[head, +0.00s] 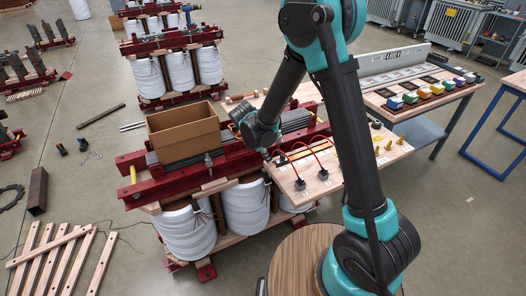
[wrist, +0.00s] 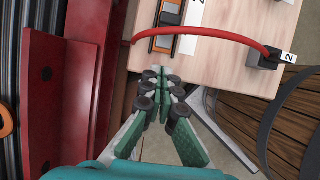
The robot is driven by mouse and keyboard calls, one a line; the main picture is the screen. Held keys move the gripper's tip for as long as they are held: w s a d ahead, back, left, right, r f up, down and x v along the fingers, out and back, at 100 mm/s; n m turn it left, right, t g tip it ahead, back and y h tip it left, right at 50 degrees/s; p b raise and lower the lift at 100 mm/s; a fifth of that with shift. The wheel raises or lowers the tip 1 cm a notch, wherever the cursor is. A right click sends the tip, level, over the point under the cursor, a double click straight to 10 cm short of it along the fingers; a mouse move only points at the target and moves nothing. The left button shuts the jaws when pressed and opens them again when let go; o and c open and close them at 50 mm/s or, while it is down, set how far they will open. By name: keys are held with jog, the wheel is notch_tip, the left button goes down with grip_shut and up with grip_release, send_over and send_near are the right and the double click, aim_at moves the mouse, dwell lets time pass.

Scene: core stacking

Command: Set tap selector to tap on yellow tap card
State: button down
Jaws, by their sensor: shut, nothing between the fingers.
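A dark slotted piece with orange edges (wrist: 168,30) lies on the wooden board (wrist: 225,70) in the wrist view; it may be the tap selector, but I cannot be sure. A white label marked 2 (wrist: 195,12) is beside it. A red cable (wrist: 220,36) arches over the board to a black plug (wrist: 262,58), also labelled 2. My gripper (wrist: 166,82) is shut and empty, its tips near the board's edge and below the slotted piece in the picture. In the head view my gripper (head: 266,152) is beside the board's left end. I cannot pick out a yellow tap card.
A dark red beam (wrist: 60,100) runs close on the gripper's left. In the head view, a cardboard box (head: 183,134) sits on the transformer with white coils (head: 245,205). Coloured blocks (head: 425,93) stand on the table at right. Two red cables (head: 300,148) arch over the board.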

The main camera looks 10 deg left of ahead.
aim_at(288, 158)
jog(key=shift+w+d+f, duration=0.1)
jog(key=shift+w+d, duration=0.5)
jog(key=shift+d, duration=0.3)
jog(key=shift+w+d+f, duration=0.1)
jog(key=shift+w+d, duration=0.5)
jog(key=shift+d, duration=0.3)
jog(key=w+d, duration=0.2)
jog(key=d, duration=0.2)
jog(key=shift+w+d, duration=0.1)
jog(key=shift+w, duration=0.3)
jog(key=shift+s+a, duration=0.2)
jog(key=shift+a, duration=0.2)
jog(key=s+a, duration=0.1)
jog(key=s+a+r, duration=0.1)
jog(key=a, duration=0.1)
jog(key=shift+s+a+r, duration=0.15)
jog(key=v, duration=0.8)
jog(key=shift+r, duration=0.3)
